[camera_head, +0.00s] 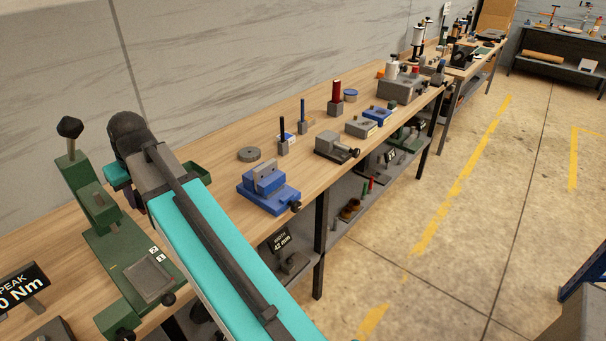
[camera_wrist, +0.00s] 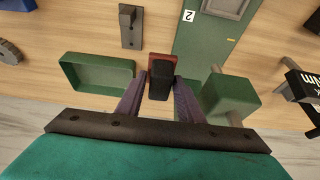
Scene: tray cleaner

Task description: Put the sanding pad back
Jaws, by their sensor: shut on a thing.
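The sanding pad (camera_wrist: 160,66) shows in the wrist view as a small block with a reddish-brown face and a dark body. My gripper (camera_wrist: 160,84) is shut on it, one finger on each side, and holds it over the bench. A shallow green tray (camera_wrist: 97,88) lies just left of the pad in the wrist view; it seems empty. A corner of a green tray (camera_head: 199,173) also shows in the head view beside my arm. My arm hides the gripper and the pad in the head view.
A green fixture with a lever (camera_head: 89,197) stands left of my arm; its plate marked 2 (camera_wrist: 195,42) is near the pad. A grey bracket (camera_wrist: 130,27) lies beyond the tray. A blue vise (camera_head: 267,187) and grey disc (camera_head: 249,154) stand to the right.

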